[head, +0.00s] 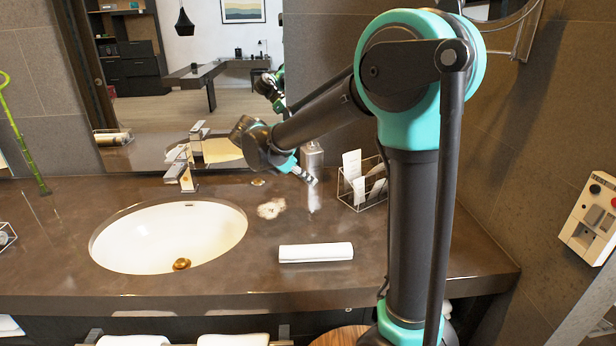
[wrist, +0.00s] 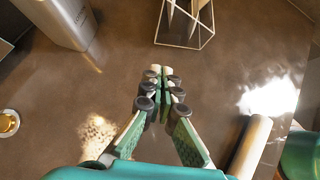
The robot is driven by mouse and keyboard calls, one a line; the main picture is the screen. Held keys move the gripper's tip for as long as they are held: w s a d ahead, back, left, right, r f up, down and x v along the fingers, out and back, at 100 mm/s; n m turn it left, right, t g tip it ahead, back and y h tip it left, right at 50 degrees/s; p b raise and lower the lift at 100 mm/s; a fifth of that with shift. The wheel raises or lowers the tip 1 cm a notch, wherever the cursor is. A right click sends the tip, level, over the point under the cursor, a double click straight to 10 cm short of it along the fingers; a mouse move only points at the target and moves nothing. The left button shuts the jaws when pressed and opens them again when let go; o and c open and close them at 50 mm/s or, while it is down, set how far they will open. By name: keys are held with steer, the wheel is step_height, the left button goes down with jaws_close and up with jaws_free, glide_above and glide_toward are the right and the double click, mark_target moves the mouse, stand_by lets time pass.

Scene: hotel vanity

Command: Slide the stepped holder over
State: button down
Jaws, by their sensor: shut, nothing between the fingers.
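The stepped holder (head: 348,203) is a thin wire frame with white cards or packets in it, standing on the counter near the back wall, left of my arm. In the wrist view its lower wire edge (wrist: 178,46) shows at the top, just beyond my fingertips. My gripper (head: 311,180) points down over the counter to the left of the holder. In the wrist view my gripper (wrist: 160,76) has its fingertips together with nothing between them. A gap shows between the fingertips and the holder. The holder's upper part is cut off in the wrist view.
A metal dispenser (head: 312,158) stands behind my gripper and left of the holder. A rolled white towel (head: 316,252) lies near the front. The sink (head: 168,237) and faucet (head: 184,170) are at left. The counter (head: 375,235) is clear in front of the holder.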

mark_target(341, 178)
steer(key=x, duration=0.7)
steer(key=shift+w+d+r, duration=0.1)
steer(key=shift+w+d, duration=0.15)
steer(key=shift+d, duration=0.3)
steer(key=shift+w+d+r, duration=0.1)
steer(key=shift+w+d, duration=0.15)
steer(key=shift+d, duration=0.35)
steer(key=shift+w+d, duration=0.3)
steer(key=shift+d, duration=0.3)
steer(key=shift+w+d, duration=0.3)
steer(key=shift+d, duration=0.4)
steer(key=shift+w+d, duration=0.35)
steer(key=shift+d, duration=0.35)
steer(key=shift+w+d, duration=0.3)
steer(key=shift+d, duration=0.4)
